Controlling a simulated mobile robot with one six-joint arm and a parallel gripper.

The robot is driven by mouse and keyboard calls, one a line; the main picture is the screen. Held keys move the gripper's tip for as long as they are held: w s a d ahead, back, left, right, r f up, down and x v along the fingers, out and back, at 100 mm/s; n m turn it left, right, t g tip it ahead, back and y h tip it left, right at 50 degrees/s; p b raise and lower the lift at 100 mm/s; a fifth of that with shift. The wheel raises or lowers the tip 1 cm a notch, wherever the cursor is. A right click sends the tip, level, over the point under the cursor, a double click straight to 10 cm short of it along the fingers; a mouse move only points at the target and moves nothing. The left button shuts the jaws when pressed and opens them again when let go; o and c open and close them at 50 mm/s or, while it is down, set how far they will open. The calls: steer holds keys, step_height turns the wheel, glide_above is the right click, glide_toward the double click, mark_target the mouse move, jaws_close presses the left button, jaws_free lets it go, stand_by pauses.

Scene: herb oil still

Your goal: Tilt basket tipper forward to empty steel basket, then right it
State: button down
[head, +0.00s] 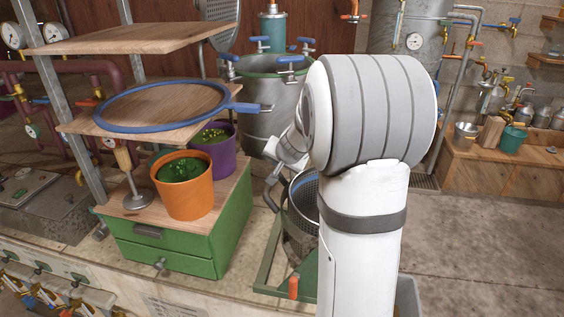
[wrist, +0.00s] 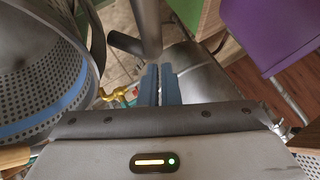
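The steel basket (head: 303,205) is a perforated metal drum with a blue band. It sits low in the green basket tipper (head: 268,270), partly hidden behind my white arm, and looks roughly upright. In the wrist view the basket (wrist: 50,95) fills the left side; whether it holds anything cannot be told. My gripper (wrist: 162,70) is beside the basket, with its two dark fingers close together and nothing visible between them. A grey metal bar (wrist: 147,25) with a short side stub is just beyond the fingertips; contact is unclear.
A green drawer cabinet (head: 185,235) carries an orange pot (head: 190,200) and a purple pot (head: 222,163), left of the tipper. The purple pot is also close at right in the wrist view (wrist: 272,35). A steel vessel (head: 265,105) stands behind.

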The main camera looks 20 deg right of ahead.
steer(key=w+r+p+v, duration=0.2)
steer(key=p+v, duration=0.2)
steer(key=v, duration=0.8)
steer(key=shift+s+d+r, duration=0.25)
steer(key=shift+s+d, duration=0.1)
steer(key=shift+d, duration=0.4)
steer(key=s+a+r+n+g+y+p, duration=0.2)
steer(key=s+a+n+p, duration=0.25)
steer(key=s+a, duration=0.5)
steer(key=s+a+n+g+h+p, duration=0.1)
steer(key=s+a+n+g+p, duration=0.3)
steer(key=s, duration=1)
steer(key=shift+a, duration=1.05)
steer(key=c, duration=2.2)
jaws_free()
steer(key=shift+r+n, duration=0.1)
steer(key=shift+n, duration=0.15)
